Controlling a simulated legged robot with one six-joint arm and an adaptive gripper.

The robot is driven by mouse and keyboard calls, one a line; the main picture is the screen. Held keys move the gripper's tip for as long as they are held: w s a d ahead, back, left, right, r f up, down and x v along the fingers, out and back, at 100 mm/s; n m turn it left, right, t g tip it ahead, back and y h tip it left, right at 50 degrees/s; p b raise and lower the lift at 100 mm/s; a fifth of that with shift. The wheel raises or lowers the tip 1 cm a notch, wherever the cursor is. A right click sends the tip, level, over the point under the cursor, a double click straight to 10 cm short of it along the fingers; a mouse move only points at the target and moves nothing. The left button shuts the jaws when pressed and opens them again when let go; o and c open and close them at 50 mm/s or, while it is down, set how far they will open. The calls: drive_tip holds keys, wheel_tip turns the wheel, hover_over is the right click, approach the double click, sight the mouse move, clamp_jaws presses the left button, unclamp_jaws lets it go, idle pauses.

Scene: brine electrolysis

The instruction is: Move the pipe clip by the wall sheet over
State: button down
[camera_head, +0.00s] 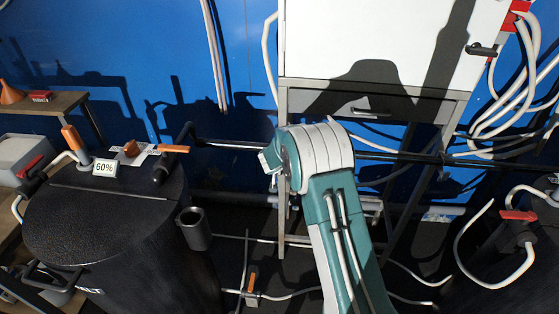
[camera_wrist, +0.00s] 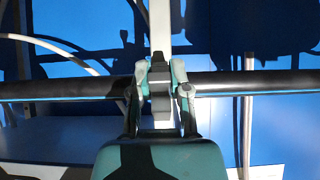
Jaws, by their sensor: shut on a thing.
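In the wrist view my gripper (camera_wrist: 160,72) is shut on a small dark grey piece, which looks like the pipe clip (camera_wrist: 160,90). The piece stands between the two grey fingers, in front of a long black horizontal pipe (camera_wrist: 230,84). I cannot tell whether the clip touches the pipe. In the head view my teal and white arm reaches to the frame under the white cabinet and hides the gripper and the clip. I cannot make out which surface is the wall sheet.
The white cabinet (camera_head: 370,45) stands on a grey metal frame (camera_head: 452,125) against the blue wall (camera_head: 125,50). A black tank (camera_head: 110,225) with orange-handled valves and a 60% label (camera_head: 104,168) is at the left. Loose hoses (camera_head: 515,95) hang at the right.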

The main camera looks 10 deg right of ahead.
drive_tip(key=shift+w+a+r, duration=0.1)
drive_tip(key=shift+r, duration=0.1)
drive_tip(key=c, duration=0.6)
unclamp_jaws()
drive_tip(key=shift+f, duration=0.15)
drive_tip(key=shift+o, duration=0.2)
drive_tip(key=v, duration=1.2)
drive_tip(key=shift+a, duration=0.1)
